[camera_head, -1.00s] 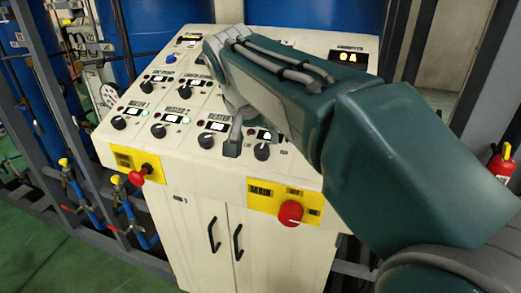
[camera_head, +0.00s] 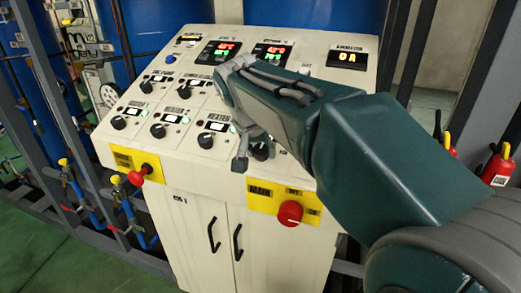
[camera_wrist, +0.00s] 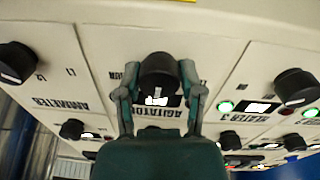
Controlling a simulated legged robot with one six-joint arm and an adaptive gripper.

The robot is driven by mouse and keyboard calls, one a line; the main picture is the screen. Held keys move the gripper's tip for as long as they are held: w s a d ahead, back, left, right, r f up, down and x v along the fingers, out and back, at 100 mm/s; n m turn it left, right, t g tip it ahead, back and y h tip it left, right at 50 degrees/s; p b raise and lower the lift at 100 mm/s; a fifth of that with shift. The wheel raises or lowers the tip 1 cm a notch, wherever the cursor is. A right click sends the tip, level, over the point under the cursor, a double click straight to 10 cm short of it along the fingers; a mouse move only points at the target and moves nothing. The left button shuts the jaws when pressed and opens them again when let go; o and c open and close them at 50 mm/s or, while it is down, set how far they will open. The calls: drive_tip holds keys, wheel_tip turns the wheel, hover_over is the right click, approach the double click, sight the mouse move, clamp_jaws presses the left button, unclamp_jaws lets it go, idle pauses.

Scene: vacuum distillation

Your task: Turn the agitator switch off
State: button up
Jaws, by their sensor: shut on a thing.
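The agitator switch is a black round knob with a white pointer mark (camera_wrist: 159,72), on a panel labelled AGITATOR, upside down in the wrist view. The pointer mark faces the bottom of that view. My gripper (camera_wrist: 160,85) has one finger on each side of the knob and is shut on it. In the head view my gripper (camera_head: 248,160) is low on the sloping panel. The knob (camera_head: 262,152) shows there only in part, behind my gripper and wrist. The agitator's own indicator light cannot be made out.
The cream control console (camera_head: 180,190) carries several other black knobs, including the HEATER 3 knob (camera_wrist: 294,86) close by. A red main switch (camera_head: 290,213) and a red button (camera_head: 138,175) sit on its front. Lit displays (camera_head: 272,53) stand at the top.

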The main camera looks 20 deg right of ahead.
drive_tip(key=shift+n, duration=0.3)
drive_tip(key=o, duration=1.2)
drive_tip(key=shift+a+f, duration=0.1)
drive_tip(key=v, duration=1.2)
drive_tip(key=shift+a, duration=0.1)
